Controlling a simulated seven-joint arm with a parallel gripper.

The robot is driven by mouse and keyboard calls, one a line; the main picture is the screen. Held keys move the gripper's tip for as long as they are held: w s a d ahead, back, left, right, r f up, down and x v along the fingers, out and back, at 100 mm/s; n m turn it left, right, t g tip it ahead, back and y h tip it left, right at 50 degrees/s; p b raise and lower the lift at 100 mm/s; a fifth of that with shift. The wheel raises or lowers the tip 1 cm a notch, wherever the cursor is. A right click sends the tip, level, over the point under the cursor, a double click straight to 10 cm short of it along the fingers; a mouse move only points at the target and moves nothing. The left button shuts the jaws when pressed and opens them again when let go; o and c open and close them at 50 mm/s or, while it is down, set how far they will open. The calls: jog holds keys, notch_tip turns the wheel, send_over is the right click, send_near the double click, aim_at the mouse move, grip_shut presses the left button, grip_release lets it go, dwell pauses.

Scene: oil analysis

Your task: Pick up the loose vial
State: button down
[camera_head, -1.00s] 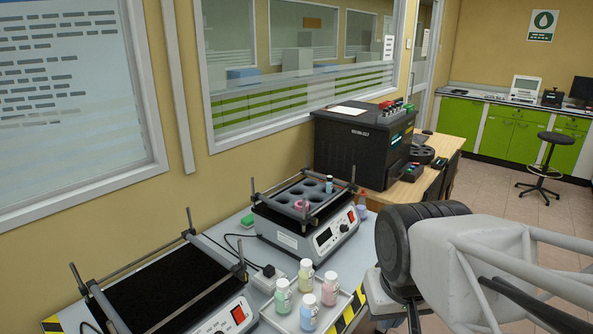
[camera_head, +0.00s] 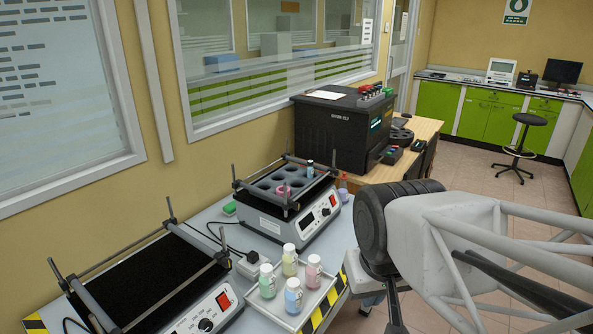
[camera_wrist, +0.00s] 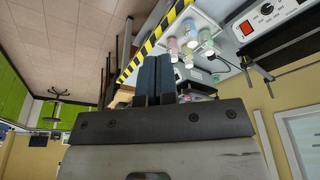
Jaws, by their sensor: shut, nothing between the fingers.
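A small blue vial (camera_head: 310,168) stands upright at the back right of the shaker's rack (camera_head: 262,190), and a pink item (camera_head: 284,188) sits near the rack's front. A small purplish object (camera_head: 342,185) shows just right of the shaker, partly hidden; I cannot tell whether it is the loose vial. In the wrist view my gripper (camera_wrist: 157,72) has its two dark fingers together, empty, pointing toward the table with the bottles. The fingertips do not show clearly in the head view.
Several capped bottles (camera_head: 292,295) stand on a white tray (camera_head: 318,300) at the table's striped edge. A second shaker with a black top (camera_head: 150,285) is at front left. A black machine (camera_head: 335,130) stands on the wooden desk behind. Tiled floor is open at right.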

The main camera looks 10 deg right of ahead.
jog(key=c, duration=1.8)
grip_release()
jog(key=o, duration=1)
jog(key=shift+o, duration=0.2)
jog(key=w+a+r+n+y, duration=0.1)
jog(key=w+r+n+y, duration=0.1)
jog(key=w, duration=0.9)
jog(key=w+a+r+n+y, duration=0.1)
jog(key=w+a+r+y, duration=0.1)
jog(key=w, duration=0.9)
jog(key=n+t+y, duration=0.3)
jog(key=t, duration=0.2)
send_over(312, 164)
jog(key=s+a, duration=0.3)
jog(key=s, duration=0.6)
jog(key=s+a, duration=0.2)
jog(key=s, duration=0.7)
notch_tip(312, 164, down, 8)
jog(key=w+d+f+t, duration=0.1)
jog(key=w+d+f, duration=0.1)
jog(key=w, duration=0.3)
jog(key=w+d+f, duration=0.3)
jog(key=w+f, duration=0.1)
jog(key=f, duration=0.1)
jog(key=w+d+f+n+t, duration=0.1)
jog(key=w+d+f, duration=0.1)
jog(key=w, duration=0.3)
jog(key=shift+w+d+f+t, duration=0.25)
jog(key=shift+w+f+t, duration=0.05)
jog(key=shift+f, duration=0.35)
